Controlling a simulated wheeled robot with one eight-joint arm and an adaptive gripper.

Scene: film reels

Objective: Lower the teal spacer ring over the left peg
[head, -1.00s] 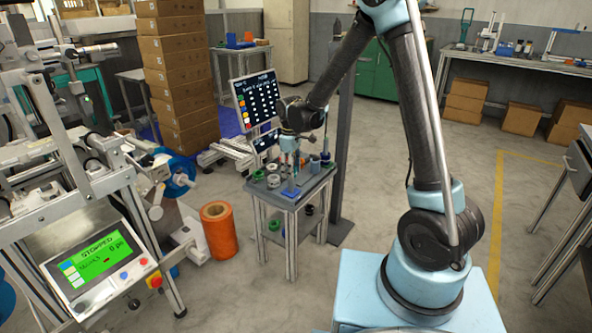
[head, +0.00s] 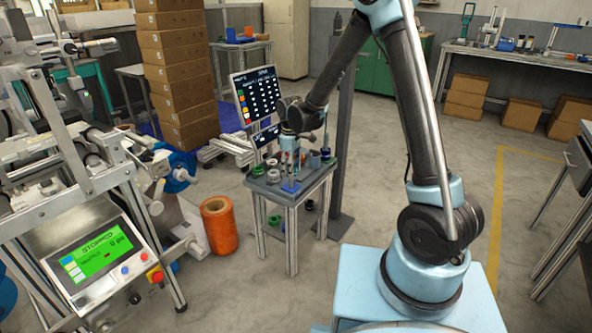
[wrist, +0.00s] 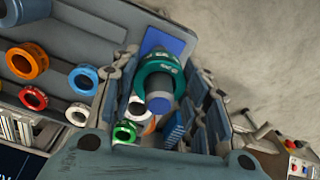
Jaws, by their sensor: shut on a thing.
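The teal spacer ring (wrist: 142,68) is in my gripper (wrist: 160,88), between the two fingers in the wrist view. A grey peg with a blue tip (wrist: 160,103) shows through the ring's opening, so the ring appears to be around the peg. A blue base plate (wrist: 170,42) lies behind the ring. How far the ring is down the peg is hard to tell. In the head view my gripper (head: 290,150) is over the small table, above the blue base (head: 290,187). The ring is too small and hidden to make out there.
The small grey table (head: 312,188) holds other rings on its left side. The wrist view shows an orange ring (wrist: 27,61), a blue ring (wrist: 84,79) and several more. A dark screen (head: 256,98) stands behind. An orange spool (head: 218,226) stands on the floor.

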